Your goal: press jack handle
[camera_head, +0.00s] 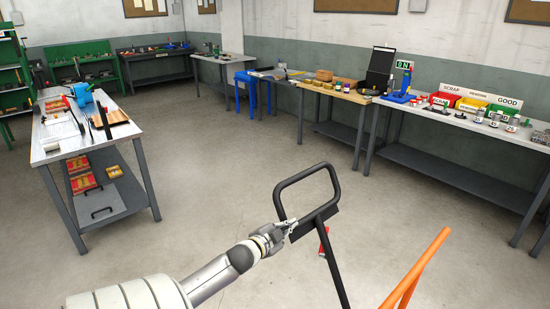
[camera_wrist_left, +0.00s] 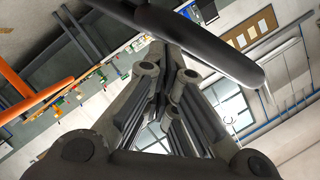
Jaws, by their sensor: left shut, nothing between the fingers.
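The jack handle (camera_head: 335,265) is a black bar with a rounded loop at its top, standing tilted in the lower middle of the head view. My left gripper (camera_head: 289,226) is at the lower left of the loop, very close to its lower crosspiece; I cannot tell whether they touch. Its fingers are shut with nothing between them. In the left wrist view the closed fingers (camera_wrist_left: 166,85) point up the picture, and a thick black bar of the handle (camera_wrist_left: 200,45) crosses in front of them. My right gripper is not in view.
An orange bar (camera_head: 415,269) rises right of the handle. A workbench with tools (camera_head: 72,142) stands at left. Benches with bins (camera_head: 475,104) line the right and back walls. The floor between is clear.

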